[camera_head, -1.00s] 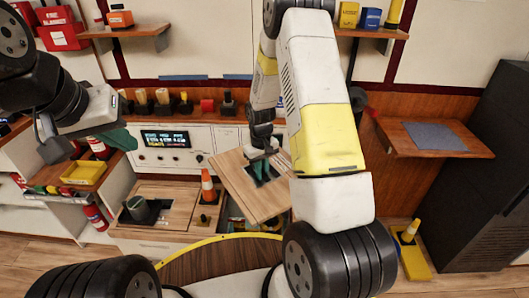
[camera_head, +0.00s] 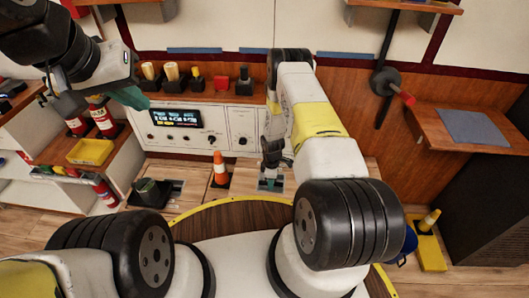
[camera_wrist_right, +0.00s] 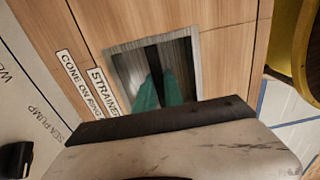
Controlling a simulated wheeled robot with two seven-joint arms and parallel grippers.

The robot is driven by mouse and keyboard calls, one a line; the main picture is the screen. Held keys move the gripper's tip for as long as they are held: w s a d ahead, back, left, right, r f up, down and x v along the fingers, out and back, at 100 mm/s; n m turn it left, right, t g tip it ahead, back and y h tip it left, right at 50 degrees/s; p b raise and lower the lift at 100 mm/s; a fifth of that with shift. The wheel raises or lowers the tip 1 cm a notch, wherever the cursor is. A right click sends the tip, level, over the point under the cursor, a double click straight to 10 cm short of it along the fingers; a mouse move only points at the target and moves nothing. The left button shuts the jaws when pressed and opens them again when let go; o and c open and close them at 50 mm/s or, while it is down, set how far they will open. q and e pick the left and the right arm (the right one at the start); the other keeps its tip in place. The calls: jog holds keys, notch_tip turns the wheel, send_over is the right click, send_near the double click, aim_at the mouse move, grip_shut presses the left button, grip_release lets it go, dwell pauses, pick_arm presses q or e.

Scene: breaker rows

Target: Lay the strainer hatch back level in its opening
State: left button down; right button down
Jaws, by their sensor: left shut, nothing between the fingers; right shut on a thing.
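I cannot tell whether every edge sits flush. My left gripper (camera_head: 130,97) is shut and empty, raised at the upper left.
An orange-and-white cone (camera_head: 220,170) stands just left of the hatch. The console (camera_head: 185,125) stands behind. A yellow tray (camera_head: 91,151) and fire extinguishers (camera_head: 103,118) are at left.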

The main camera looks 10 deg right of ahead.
jog(key=shift+w+f, duration=0.1)
jog(key=shift+w, duration=0.05)
jog(key=shift+f, duration=0.1)
jog(key=shift+f, duration=2.8)
jog(key=shift+f, duration=0.25)
jog(key=shift+f, duration=0.4)
jog(key=shift+f, duration=0.35)
jog(key=shift+f, duration=0.35)
jog(key=shift+f, duration=0.25)
